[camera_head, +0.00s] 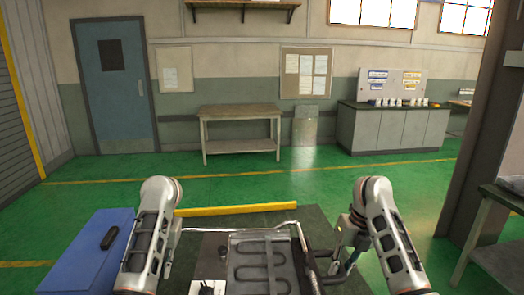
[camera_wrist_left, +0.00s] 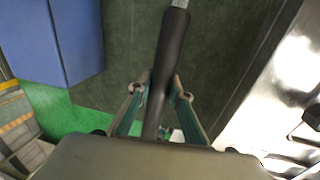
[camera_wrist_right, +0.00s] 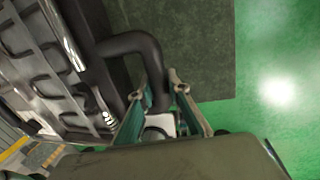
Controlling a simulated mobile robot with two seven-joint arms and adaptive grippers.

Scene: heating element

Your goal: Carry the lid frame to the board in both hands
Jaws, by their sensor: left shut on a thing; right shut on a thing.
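The lid frame (camera_head: 250,228) shows at the bottom of the head view as a thin silver bar with dark bent tubing at its right. My left gripper (camera_wrist_left: 160,92) is shut on a straight black grip of the frame (camera_wrist_left: 172,52) in the left wrist view. My right gripper (camera_wrist_right: 158,88) is shut on a bent black tube of the frame (camera_wrist_right: 128,43) in the right wrist view. In the head view the right gripper (camera_head: 346,243) is at the frame's right; my left arm hides most of the left gripper. I cannot tell which surface is the board.
A grey metal panel with a serpentine heating element (camera_head: 265,262) lies between my arms. A blue box (camera_head: 85,250) stands at left. A yellow bar (camera_head: 237,210) lies beyond the frame. A wooden table (camera_head: 240,112) and grey cabinet (camera_head: 390,128) stand far off, across open green floor.

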